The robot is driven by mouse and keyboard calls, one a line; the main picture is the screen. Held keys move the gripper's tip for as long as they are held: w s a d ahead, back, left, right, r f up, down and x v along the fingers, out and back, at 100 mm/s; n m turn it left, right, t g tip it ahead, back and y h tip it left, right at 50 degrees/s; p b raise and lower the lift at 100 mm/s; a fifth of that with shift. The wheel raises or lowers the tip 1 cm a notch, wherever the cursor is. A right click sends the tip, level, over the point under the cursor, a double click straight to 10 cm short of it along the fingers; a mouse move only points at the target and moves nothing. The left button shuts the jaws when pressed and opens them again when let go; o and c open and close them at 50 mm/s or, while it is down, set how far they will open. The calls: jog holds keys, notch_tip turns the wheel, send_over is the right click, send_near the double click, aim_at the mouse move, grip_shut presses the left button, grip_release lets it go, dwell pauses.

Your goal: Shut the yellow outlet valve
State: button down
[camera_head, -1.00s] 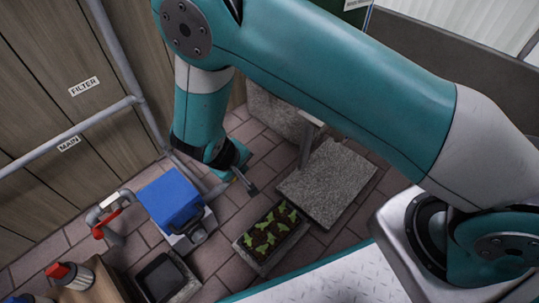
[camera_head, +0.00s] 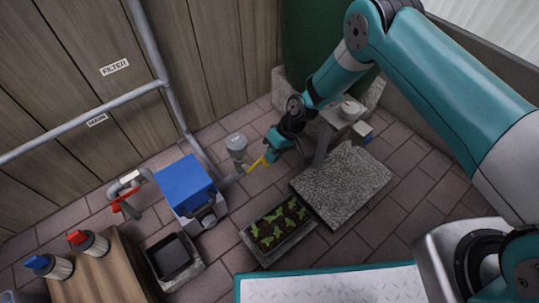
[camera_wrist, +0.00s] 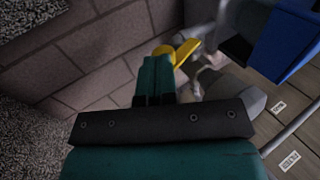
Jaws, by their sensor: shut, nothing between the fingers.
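The yellow outlet valve handle (camera_head: 258,163) sits at the end of a short grey pipe to the right of the blue pump box (camera_head: 185,183). In the head view, it slants up to the right, roughly in line with that pipe. My gripper (camera_head: 270,155) is shut and empty, with its tips close beside the handle's right end. In the wrist view, the yellow handle (camera_wrist: 187,50) shows just past my shut fingertips (camera_wrist: 155,62), with a yellow rounded part to its left. I cannot tell whether the fingers touch it. The valve body is partly hidden.
A grey round-topped fitting (camera_head: 237,145) stands just behind the handle. A planter with seedlings (camera_head: 245,245) and a stone slab (camera_head: 340,185) lie in front and to the right. A red-handled valve (camera_head: 125,205) is on the left pipe. A grey post stands by the slab.

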jog(key=shift+w+d+f+b, duration=0.15)
jog(key=shift+f+b, duration=0.05)
jog(key=shift+f, duration=0.35)
jog(key=shift+w+d+f+b, duration=0.15)
jog(key=shift+f+b, duration=0.05)
jog(key=shift+f, duration=0.5)
jog(key=p+v, duration=0.8)
jog(key=v, duration=0.9)
jog(key=shift+r, duration=0.2)
